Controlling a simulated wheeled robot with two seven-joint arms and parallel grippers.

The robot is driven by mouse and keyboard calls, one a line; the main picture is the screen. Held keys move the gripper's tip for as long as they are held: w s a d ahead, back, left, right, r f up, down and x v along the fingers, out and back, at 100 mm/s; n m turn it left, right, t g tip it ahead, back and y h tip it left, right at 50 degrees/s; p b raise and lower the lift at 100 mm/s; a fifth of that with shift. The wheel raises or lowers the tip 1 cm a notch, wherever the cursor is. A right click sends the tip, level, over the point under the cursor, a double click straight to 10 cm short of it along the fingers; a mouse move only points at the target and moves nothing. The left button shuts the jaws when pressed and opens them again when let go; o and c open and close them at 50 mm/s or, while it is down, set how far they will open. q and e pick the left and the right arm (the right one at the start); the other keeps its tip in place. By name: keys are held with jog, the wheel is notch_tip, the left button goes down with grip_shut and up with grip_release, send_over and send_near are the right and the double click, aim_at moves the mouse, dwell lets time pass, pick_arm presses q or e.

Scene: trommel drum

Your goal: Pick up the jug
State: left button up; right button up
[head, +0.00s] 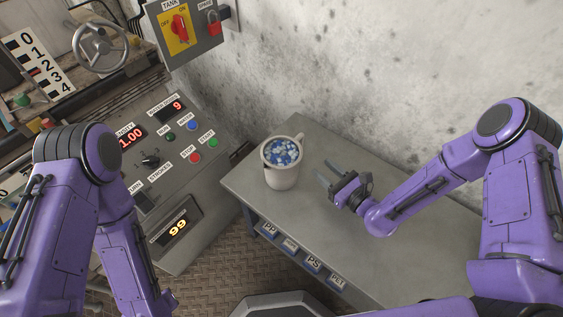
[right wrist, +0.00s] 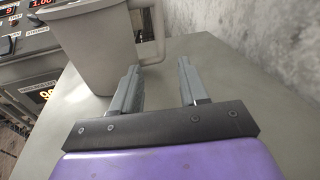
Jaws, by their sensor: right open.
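The jug (head: 284,178) is a pale grey-white mug-like vessel standing upright on the grey table, filled with blue and white pieces. It also shows at the upper left of the right wrist view (right wrist: 92,45), where its handle (right wrist: 158,32) points towards my right gripper. My right gripper (head: 325,176) is open and empty, just right of the jug with a small gap in the head view. In the right wrist view its fingers (right wrist: 158,66) point at the jug, with the handle ahead, roughly between the fingertips. My left arm shows at the left, but its gripper is out of view.
The grey table (head: 400,262) is clear around the jug, with labelled slots on its front edge. A control panel (head: 172,150) with buttons and displays stands left of it. A stained concrete wall (head: 370,75) runs behind. A switch box (head: 183,28) hangs at the top.

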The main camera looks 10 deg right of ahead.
aim_at(302, 147)
jog(key=shift+w+a+r+m+y, duration=0.15)
jog(key=shift+w+m, duration=0.05)
jog(key=shift+w, duration=0.4)
jog(key=shift+w+a+r+m+y, duration=0.1)
jog(key=shift+w+m+y, duration=0.1)
jog(key=shift+w, duration=0.35)
jog(key=b+x, duration=0.1)
jog(key=x, duration=0.8)
jog(key=shift+a, duration=0.25)
jog(key=shift+r, duration=0.1)
grip_shut()
